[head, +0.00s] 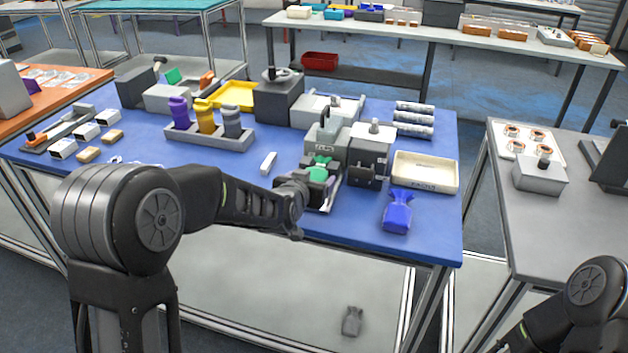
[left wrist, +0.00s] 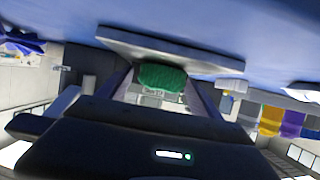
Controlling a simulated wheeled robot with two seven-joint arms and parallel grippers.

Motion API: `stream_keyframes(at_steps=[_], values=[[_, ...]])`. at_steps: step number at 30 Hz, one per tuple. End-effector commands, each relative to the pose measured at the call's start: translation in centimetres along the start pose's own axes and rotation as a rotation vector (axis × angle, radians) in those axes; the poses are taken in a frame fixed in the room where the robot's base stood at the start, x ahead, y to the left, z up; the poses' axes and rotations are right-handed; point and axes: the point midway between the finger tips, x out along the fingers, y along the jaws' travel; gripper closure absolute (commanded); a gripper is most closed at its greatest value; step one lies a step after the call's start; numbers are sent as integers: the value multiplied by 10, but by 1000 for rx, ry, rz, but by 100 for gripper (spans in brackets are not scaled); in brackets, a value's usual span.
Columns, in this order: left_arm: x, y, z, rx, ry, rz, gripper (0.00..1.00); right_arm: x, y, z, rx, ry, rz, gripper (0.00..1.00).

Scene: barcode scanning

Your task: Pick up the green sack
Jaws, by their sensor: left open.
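The green sack (head: 318,172) is on the front part of the blue table, on a pale flat base in front of a grey machine. My left gripper (head: 318,186) is at the sack, coming in from the left and partly covering it. In the left wrist view the green sack (left wrist: 162,77) shows between the two spread fingers of the left gripper (left wrist: 160,88). The jaws are open, and I cannot tell whether either finger touches the sack. My right arm shows at the lower right of the head view, but its gripper is out of view.
A blue sack (head: 397,213) lies near the front right edge. A cream tray (head: 425,173) stands behind it. Grey machines (head: 370,150) stand close behind the green sack. A grey sack (head: 352,321) lies below the table.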

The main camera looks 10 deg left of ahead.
Motion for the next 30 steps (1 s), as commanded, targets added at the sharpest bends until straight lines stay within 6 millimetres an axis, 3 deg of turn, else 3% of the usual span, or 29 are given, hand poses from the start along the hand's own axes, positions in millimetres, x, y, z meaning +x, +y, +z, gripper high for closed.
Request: stream_keyframes(at_steps=[16,30], values=[[0,0,0,0,0,1,25,0,0,0,0,0,0,100],[-1,0,0,0,0,1,64,0,0,0,0,0,0,100]])
